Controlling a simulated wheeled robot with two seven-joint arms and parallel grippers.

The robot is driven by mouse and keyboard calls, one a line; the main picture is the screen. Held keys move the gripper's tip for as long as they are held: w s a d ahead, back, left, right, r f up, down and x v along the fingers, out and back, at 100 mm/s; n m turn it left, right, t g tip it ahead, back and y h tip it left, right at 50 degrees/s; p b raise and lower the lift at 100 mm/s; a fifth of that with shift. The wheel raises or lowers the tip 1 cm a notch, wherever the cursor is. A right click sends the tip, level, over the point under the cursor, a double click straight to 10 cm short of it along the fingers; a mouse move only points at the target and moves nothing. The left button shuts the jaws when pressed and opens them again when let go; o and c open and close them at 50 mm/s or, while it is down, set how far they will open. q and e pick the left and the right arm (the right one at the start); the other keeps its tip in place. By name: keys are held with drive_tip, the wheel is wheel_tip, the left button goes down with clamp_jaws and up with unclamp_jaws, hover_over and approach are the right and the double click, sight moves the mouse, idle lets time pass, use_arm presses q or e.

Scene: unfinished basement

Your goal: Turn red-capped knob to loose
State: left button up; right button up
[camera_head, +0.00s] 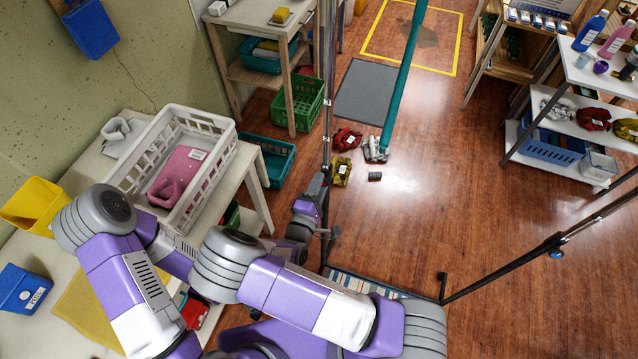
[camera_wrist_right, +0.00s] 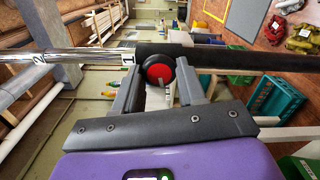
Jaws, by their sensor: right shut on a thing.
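The red-capped knob (camera_wrist_right: 158,70) is a round black knob with a red face, on the side of an upright pole (camera_wrist_right: 220,57). The knob sits where the pole's shiny marked tube meets its dark sleeve. My right gripper (camera_wrist_right: 157,88) is shut on the knob, one finger on each side, with the red face showing between them. In the head view, my right gripper (camera_head: 320,182) is at the pole (camera_head: 327,120), and the knob is too small or hidden to make out. My left gripper is not in view.
A white basket (camera_head: 228,140) with a pink item stands on the table at left. Green and teal crates lie beyond. Several small bags and a teal pole (camera_head: 405,75) are on the floor behind. A slanted pole (camera_head: 540,250) crosses at right. Open wooden floor lies at right centre.

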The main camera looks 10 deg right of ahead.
drive_tip(key=shift+s+d+f+n+p, duration=0.1)
drive_tip(key=shift+n+p, duration=0.35)
drive_tip(key=shift+n, duration=3.4)
drive_tip(key=shift+d+f+n+p, duration=0.1)
drive_tip(key=shift+n+p, duration=0.35)
drive_tip(key=shift+n, duration=3.4)
drive_tip(key=o, duration=1)
drive_tip(key=v, duration=0.7)
drive_tip(key=shift+s+a+b, duration=0.2)
drive_tip(key=shift+s+b, duration=0.05)
drive_tip(key=shift+b, duration=0.15)
